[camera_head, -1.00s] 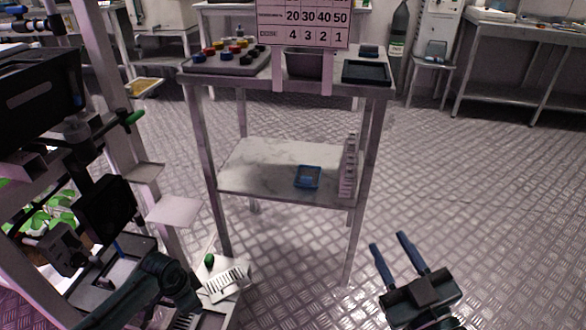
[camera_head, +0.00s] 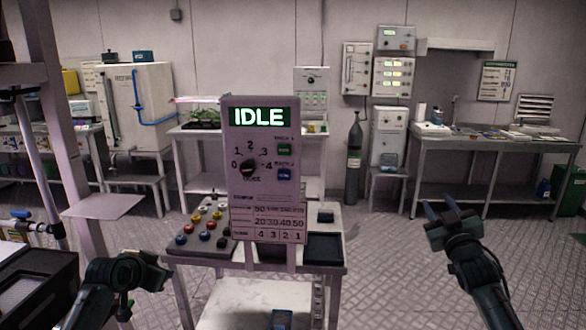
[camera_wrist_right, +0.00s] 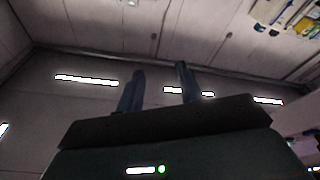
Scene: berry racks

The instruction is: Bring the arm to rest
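My right gripper (camera_head: 438,208) is raised at the right of the head view, in front of the back bench. Its two fingers stand apart with nothing between them. In the right wrist view the same gripper (camera_wrist_right: 158,75) shows both fingers parted and empty, with ceiling and lights behind. My left arm (camera_head: 125,272) is dark and bent at the lower left of the head view. Its fingers cannot be made out there.
A control panel (camera_head: 265,165) reading IDLE stands on a small table with colored knobs (camera_head: 203,226) and a dark tray (camera_head: 324,250). A rack frame (camera_head: 75,150) rises at the left. A gas cylinder (camera_head: 354,160) and a bench (camera_head: 490,145) stand behind.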

